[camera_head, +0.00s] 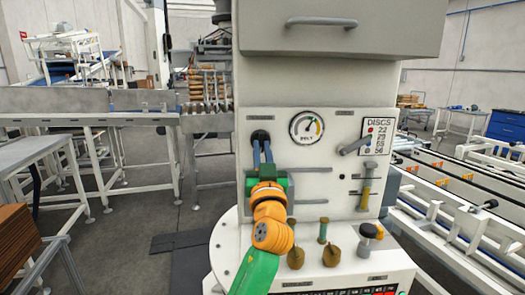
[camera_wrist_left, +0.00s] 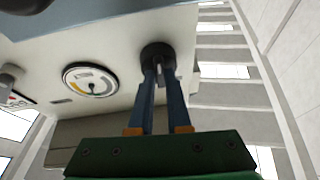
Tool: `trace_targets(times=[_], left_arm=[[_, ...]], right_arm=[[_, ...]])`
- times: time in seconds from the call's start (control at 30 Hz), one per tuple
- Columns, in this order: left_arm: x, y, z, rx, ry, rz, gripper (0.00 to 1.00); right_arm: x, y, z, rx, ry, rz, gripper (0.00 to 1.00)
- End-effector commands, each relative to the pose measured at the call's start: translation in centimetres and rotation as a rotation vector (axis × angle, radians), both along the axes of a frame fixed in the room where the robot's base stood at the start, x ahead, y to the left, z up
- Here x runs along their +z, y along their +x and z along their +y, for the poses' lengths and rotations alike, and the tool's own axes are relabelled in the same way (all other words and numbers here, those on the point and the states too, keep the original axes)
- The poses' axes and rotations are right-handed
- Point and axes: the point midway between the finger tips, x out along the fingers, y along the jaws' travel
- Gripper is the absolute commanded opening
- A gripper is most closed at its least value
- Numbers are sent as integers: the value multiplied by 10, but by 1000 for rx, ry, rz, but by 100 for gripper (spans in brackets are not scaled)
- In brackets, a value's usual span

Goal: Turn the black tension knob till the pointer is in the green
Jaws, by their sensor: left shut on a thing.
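The black tension knob (camera_head: 260,135) is on the pale front of the machine, left of the round gauge. My left gripper (camera_head: 262,150) reaches up from below, its two blue fingers shut on the knob. In the left wrist view the fingers close around the dark knob (camera_wrist_left: 157,52), hiding part of it. The round gauge (camera_head: 307,127) has a white face, a coloured arc with yellow showing, and a thin pointer; it also shows in the left wrist view (camera_wrist_left: 91,80). The pointer is too small to place surely against the green. My right gripper is not in view.
A grey lever handle (camera_head: 355,144) and a DISCS label plate (camera_head: 377,137) are right of the gauge. Below are brown knobs (camera_head: 331,255) and a black-topped knob (camera_head: 369,231) on the ledge. A conveyor (camera_head: 150,119) stands left; rails run at right.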

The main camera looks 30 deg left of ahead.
Motion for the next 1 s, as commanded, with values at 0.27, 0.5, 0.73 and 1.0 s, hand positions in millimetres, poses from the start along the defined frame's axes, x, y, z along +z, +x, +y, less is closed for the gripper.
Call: trace_targets(times=[0.27, 0.5, 0.73, 1.0], left_arm=[[0, 0, 0, -3, 114, 81, 0], [0, 0, 0, -3, 112, 80, 37], [0, -1, 0, -2, 111, 79, 92], [0, -1, 0, -2, 111, 79, 92]], right_arm=[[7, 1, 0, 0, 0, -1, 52], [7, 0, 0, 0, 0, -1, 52], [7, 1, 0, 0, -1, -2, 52], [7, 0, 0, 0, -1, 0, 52]])
